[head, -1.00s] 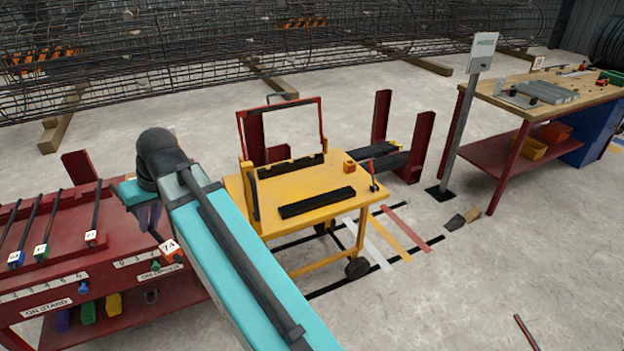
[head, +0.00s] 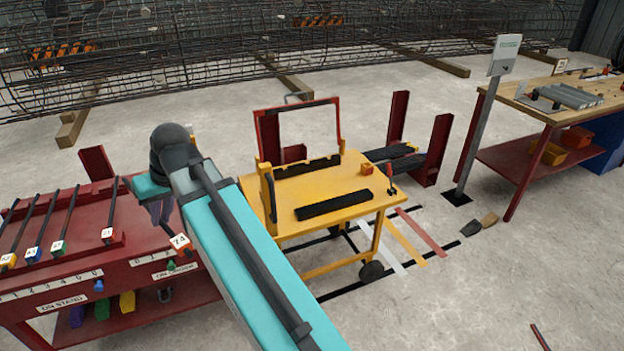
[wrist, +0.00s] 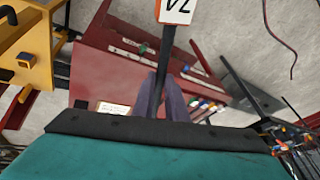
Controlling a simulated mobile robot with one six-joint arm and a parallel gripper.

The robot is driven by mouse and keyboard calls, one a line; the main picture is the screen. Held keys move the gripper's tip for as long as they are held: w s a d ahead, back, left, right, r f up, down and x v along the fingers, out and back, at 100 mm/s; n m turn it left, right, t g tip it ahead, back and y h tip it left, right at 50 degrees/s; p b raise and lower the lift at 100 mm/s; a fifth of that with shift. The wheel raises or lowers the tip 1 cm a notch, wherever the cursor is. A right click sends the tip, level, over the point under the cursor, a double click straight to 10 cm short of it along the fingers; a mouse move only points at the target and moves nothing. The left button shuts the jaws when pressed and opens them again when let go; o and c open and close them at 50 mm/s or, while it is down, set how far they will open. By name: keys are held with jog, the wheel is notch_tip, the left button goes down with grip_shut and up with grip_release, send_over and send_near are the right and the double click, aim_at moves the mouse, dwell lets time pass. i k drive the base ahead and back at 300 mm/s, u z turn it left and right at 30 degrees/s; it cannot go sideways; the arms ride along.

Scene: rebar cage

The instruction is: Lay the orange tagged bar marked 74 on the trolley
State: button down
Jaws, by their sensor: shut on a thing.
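My gripper (head: 163,212) is shut on a thin dark bar with an orange-edged white tag marked 74 (head: 181,242). It holds the bar in the air beside the red stand, left of the trolley. In the wrist view, the bar passes between the purple fingers (wrist: 166,108), and its tag (wrist: 176,10) shows upside down at the top edge. The yellow trolley (head: 345,182) stands in the middle of the head view, with a notched black rest and a flat black strip on its top. My arm hides its near left part. A yellow corner (wrist: 35,45) shows in the wrist view.
The red stand (head: 75,263) at left carries several bars with coloured tags. A grey post (head: 482,120) and a wooden workbench (head: 580,95) are at right. Dark red uprights (head: 438,150) stand behind the trolley. The floor at front right is mostly clear.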

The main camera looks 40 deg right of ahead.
aim_at(295, 187)
jog(key=i, duration=0.9)
jog(key=z, duration=0.05)
